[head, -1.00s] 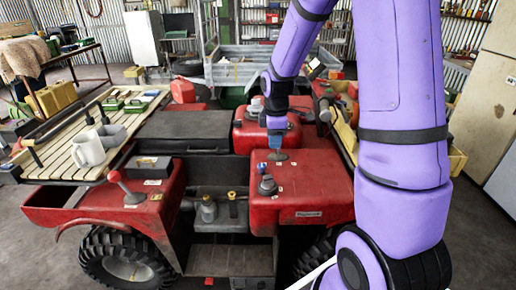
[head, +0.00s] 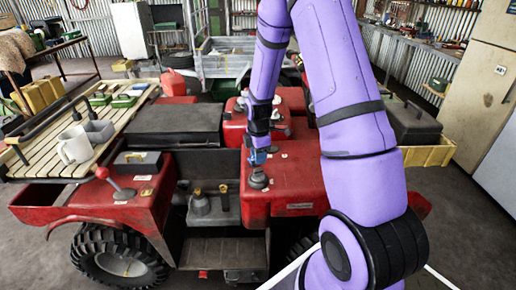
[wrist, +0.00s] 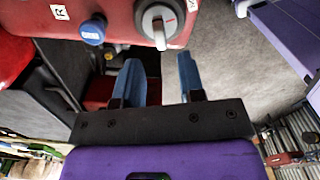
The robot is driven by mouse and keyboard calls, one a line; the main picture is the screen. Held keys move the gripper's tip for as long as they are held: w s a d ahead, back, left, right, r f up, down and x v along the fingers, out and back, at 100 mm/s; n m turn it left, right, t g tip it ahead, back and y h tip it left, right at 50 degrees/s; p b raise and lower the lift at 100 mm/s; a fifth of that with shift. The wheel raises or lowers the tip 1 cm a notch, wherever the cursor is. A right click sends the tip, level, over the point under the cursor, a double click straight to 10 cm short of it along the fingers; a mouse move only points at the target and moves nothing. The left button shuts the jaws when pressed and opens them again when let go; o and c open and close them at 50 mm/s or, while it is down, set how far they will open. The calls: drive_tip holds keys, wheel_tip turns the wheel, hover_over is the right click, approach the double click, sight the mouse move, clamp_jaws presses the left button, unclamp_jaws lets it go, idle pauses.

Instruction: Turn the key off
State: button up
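A round grey switch with a raised key-like grip and a red mark (wrist: 158,22) sits on the red panel at the top of the wrist view. I take it to be the key. My gripper (wrist: 161,75) has its two blue fingers spread apart with nothing between them. The switch is just beyond the fingertips, roughly in line with the gap, and the fingers do not close on it. In the head view my gripper (head: 258,157) points down over the red quad body (head: 290,185), beside a dark knob (head: 258,180). The arm partly hides this area.
A blue-capped knob (wrist: 92,30) stands beside the switch. In the head view a red-tipped lever (head: 116,184) is on the left fender. A dark case (head: 410,122) is at right.

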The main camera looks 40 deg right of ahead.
drive_tip(key=shift+f, duration=3)
clamp_jaws()
